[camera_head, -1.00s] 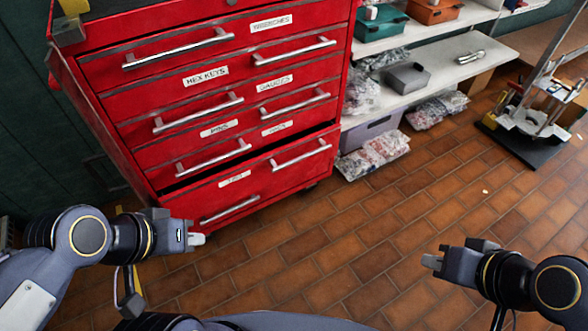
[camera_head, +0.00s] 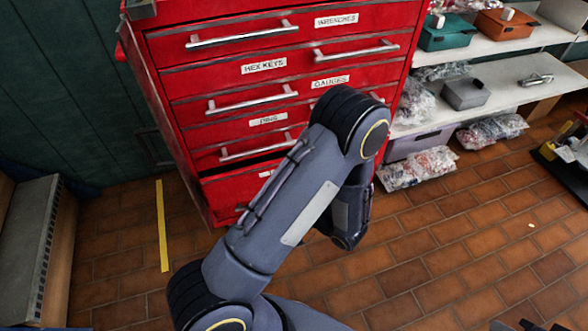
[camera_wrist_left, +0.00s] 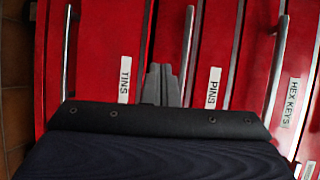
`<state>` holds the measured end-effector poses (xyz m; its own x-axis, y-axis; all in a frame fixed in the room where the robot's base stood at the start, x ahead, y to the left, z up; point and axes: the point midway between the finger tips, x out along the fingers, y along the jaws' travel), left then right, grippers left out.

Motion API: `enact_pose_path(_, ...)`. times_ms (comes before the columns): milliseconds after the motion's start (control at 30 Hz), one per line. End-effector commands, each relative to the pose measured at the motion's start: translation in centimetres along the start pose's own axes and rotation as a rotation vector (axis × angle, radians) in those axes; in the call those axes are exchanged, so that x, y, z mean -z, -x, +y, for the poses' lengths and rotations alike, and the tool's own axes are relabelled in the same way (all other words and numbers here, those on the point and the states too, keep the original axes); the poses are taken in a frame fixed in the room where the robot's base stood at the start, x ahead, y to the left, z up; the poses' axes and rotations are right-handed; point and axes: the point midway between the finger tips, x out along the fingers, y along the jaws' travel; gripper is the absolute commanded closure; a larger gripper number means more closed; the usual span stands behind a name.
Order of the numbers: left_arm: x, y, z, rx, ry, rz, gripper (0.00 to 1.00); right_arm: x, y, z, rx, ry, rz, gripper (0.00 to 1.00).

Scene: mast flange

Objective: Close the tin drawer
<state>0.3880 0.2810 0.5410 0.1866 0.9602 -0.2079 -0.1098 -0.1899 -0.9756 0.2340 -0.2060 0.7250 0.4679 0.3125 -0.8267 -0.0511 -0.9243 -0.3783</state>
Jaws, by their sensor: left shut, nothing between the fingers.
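The tin drawer (camera_head: 222,194) is the bottom drawer of the red cabinet. In the head view a dark gap above its front shows it stands a little open, and my left arm covers much of it. In the left wrist view the drawer (camera_wrist_left: 95,45) carries a TINS label and a long metal handle (camera_wrist_left: 69,50). My left gripper (camera_wrist_left: 162,72) is shut and empty, in front of the cabinet between the TINS and PINS labels; I cannot tell whether it touches. It is hidden behind my arm in the head view. Only a bit of my right gripper (camera_head: 528,325) shows at the bottom edge.
Closed drawers with handles, such as the hex keys drawer (camera_head: 240,75), sit above. Shelves (camera_head: 510,85) with boxes and bagged goods stand to the right. A grey-topped unit (camera_head: 35,240) is at the left. Tiled floor is open at the lower right.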

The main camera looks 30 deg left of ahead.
Motion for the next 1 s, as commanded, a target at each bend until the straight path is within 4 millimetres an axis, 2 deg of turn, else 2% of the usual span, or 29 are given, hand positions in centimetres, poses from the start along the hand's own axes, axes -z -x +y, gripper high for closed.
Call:
enact_pose_path(33, 1.3, 0.6, 1.7, 0.069, -0.015, 0.095, 1.0, 0.0, -0.1, 0.0, 0.0, 0.0, 0.0, 1.0)
enact_pose_path(200, 4.5, 2.5, 5.5, 0.191, 0.002, 0.361, 1.0, -0.1, -0.1, 0.1, 0.0, 0.0, 0.0, 1.0)
enact_pose_path(300, 5.3, 3.3, 7.0, 0.215, 0.01, 0.456, 1.0, -0.1, -0.1, 0.1, 0.0, 0.0, 0.0, 1.0)
enact_pose_path(467, 6.0, 3.3, 7.7, 0.226, 0.017, 0.508, 1.0, -0.1, -0.2, 0.1, 0.0, 0.0, 0.0, 1.0)
enact_pose_path(667, 7.4, 0.6, 7.1, 0.225, 0.02, 0.503, 1.0, -0.3, -0.7, 0.3, 0.0, 0.0, 0.0, 1.0)
enact_pose_path(1000, 10.8, -5.5, 5.6, 0.224, 0.018, 0.502, 1.0, -0.8, -1.7, 0.8, 0.0, 0.0, 0.0, 1.0)
